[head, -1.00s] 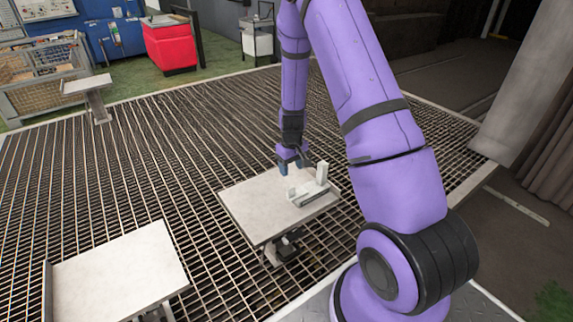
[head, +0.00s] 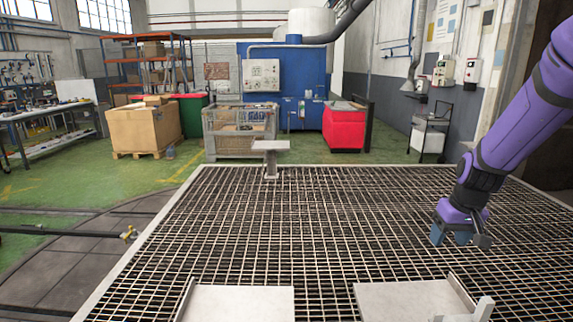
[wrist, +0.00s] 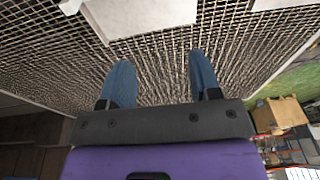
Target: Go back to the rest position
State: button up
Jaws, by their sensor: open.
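My gripper (head: 452,234) hangs from my purple arm at the right of the head view, above the metal grating and beyond the right-hand pale table. In the wrist view its two blue fingers (wrist: 160,85) are spread apart with only grating between them. The gripper is open and empty. A white part (head: 480,310) sits on the right-hand pale table (head: 400,300), cut off by the bottom edge of the head view. My gripper is apart from it.
Another pale table (head: 240,303) stands at the bottom left, and a small pale stand (head: 270,147) at the grating's far edge. A mesh crate (head: 238,130), a red bin (head: 345,127) and a cardboard box (head: 145,128) stand behind. The middle of the grating (head: 320,215) is clear.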

jog(key=s+a+r+t, duration=0.1)
jog(key=s+a+r, duration=0.2)
jog(key=s+r, duration=0.35)
jog(key=s+a+r+t, duration=0.1)
jog(key=s+a+r, duration=0.2)
jog(key=s+r, duration=0.35)
jog(key=s+a+r+t, duration=0.1)
jog(key=s+r, duration=0.4)
jog(key=s, duration=0.7)
jog(key=shift+a+r+h, duration=0.3)
jog(key=shift+a+r, duration=0.1)
jog(key=shift+a, duration=0.05)
dwell(0.6)
